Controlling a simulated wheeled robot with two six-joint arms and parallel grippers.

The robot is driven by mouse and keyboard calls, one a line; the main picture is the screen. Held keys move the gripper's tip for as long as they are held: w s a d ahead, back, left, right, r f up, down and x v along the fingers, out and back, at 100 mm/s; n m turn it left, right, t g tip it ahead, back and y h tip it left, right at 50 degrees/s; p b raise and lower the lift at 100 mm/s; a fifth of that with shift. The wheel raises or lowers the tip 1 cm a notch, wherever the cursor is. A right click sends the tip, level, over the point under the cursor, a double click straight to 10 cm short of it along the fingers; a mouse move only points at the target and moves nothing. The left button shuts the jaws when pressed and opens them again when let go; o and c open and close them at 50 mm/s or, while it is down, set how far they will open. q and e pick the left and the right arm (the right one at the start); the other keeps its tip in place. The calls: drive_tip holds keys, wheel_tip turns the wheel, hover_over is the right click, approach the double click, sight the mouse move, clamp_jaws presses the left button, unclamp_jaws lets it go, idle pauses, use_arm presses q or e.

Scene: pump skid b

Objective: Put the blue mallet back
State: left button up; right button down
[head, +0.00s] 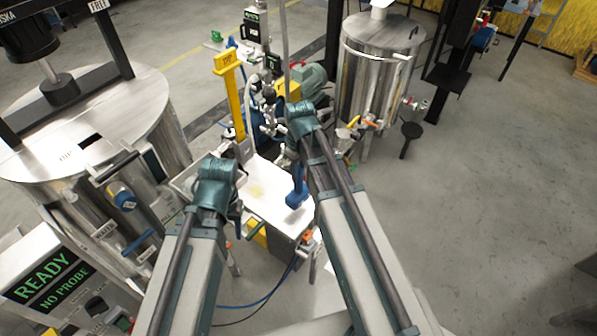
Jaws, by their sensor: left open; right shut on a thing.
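The blue mallet (297,196) hangs beside my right forearm, above the right part of the white table. Its upper end runs up toward my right gripper (291,160), which is shut on it. The arm hides part of this grip. My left gripper (237,222) is open and empty over the table's left edge; my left wrist partly hides it. I cannot clearly make out a holder for the mallet.
The white table (262,205) has a mostly bare top. A yellow post (232,95) and a pump assembly (300,85) stand behind it. A large steel tank (90,130) is at left, a smaller tank (375,70) at back right. The right floor is clear.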

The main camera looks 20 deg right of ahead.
drive_tip(key=shift+f+b, duration=2.1)
drive_tip(key=shift+f, duration=0.4)
